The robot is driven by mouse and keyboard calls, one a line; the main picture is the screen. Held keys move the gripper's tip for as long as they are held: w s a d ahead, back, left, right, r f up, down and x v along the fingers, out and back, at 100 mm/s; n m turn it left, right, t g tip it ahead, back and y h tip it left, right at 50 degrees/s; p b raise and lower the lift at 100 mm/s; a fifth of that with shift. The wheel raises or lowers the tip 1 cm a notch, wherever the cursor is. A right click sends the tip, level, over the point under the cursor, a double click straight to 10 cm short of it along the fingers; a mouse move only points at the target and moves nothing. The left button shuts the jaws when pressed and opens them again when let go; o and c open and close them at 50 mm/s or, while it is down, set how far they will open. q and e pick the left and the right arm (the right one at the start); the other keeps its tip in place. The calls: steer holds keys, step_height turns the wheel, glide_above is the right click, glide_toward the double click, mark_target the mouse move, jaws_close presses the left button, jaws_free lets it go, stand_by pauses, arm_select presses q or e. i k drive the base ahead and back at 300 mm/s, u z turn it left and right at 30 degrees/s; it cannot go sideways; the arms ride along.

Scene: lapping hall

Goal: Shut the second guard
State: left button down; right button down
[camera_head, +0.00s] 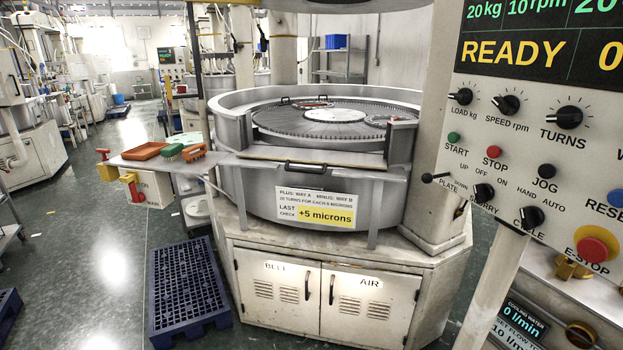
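A round grey lapping machine stands in the middle, with a raised rim wall (232,103) around a toothed ring and plate (338,116). At its front the wall has a gap. A flat metal panel with a black handle (305,168) lies folded outward below that gap and looks like a lowered guard. I see no marking that tells which guard is the second. Two small dark handles show at the far side of the ring. Neither of my grippers is in view.
A control panel (540,130) reading READY fills the right. A side shelf (180,163) holds orange and green brushes and an orange tray (150,150). A blue pallet (185,290) lies on the floor at left. Closed BELT (275,296) and AIR (367,303) doors are below.

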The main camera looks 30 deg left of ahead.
mark_target(335, 158)
steer(key=z, duration=0.15)
steer(key=i, duration=1.1)
steer(key=u, duration=0.1)
